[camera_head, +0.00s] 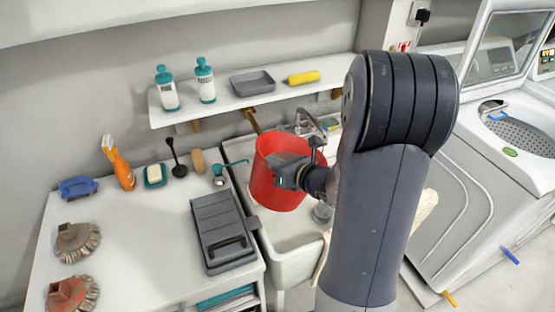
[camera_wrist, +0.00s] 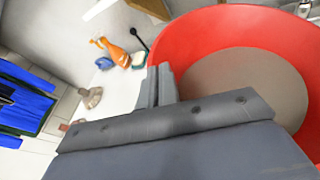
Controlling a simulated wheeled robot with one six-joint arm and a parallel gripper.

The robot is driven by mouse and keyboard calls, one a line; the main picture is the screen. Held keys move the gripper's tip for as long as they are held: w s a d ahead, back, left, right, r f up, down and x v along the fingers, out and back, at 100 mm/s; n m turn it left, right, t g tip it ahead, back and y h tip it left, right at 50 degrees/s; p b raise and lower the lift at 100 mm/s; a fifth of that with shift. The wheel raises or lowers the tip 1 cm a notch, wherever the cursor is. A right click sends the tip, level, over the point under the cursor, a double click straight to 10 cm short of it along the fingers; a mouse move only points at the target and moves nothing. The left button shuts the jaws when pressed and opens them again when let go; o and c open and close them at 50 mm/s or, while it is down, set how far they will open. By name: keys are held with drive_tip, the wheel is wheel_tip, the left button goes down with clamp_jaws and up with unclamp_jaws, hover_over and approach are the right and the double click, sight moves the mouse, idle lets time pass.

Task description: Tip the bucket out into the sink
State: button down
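The red bucket (camera_head: 268,186) is over the white sink (camera_head: 294,262), below the shelf. It looks close to upright. My gripper (camera_head: 290,172) is at its near right side and appears shut on its rim, though the contact is partly hidden. In the wrist view the red bucket (camera_wrist: 210,42) fills the right side, close against a grey finger. A flat grey-brown surface shows inside it; I cannot tell whether it is liquid or the bucket's floor. The metal tap (camera_head: 308,122) stands behind the bucket. My arm hides the sink's right part.
A counter (camera_head: 165,222) on the left holds a dark grey tray (camera_head: 222,232), an orange spray bottle (camera_head: 122,168) and brushes. A wall shelf (camera_head: 228,102) with bottles hangs behind the sink. A washing machine (camera_head: 480,190) stands at the right.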

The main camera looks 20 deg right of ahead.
drive_tip(key=r+m+p, duration=0.1)
drive_tip(key=r+m+t+y+p, duration=0.1)
drive_tip(key=r+m+y+p, duration=0.1)
drive_tip(key=r+m, duration=0.1)
drive_tip(key=shift+a+p, duration=0.25)
drive_tip(key=shift+p, duration=0.05)
drive_tip(key=shift+w+d+f+m+t+b, duration=0.2)
drive_tip(key=shift+d+f+m+t, duration=0.65)
drive_tip(key=shift+d+m, duration=1.4)
drive_tip(key=shift+s+d+f+m+t+b, duration=0.2)
drive_tip(key=shift+d+f+m+t, duration=0.75)
drive_tip(key=shift+d, duration=2.15)
drive_tip(key=shift+w+d+f+m+t+b, duration=0.4)
drive_tip(key=shift+d+m+t, duration=0.6)
drive_tip(key=shift+d+m, duration=1.55)
drive_tip(key=shift+s+d, duration=0.1)
drive_tip(key=shift+s, duration=0.05)
drive_tip(key=shift+n, duration=0.25)
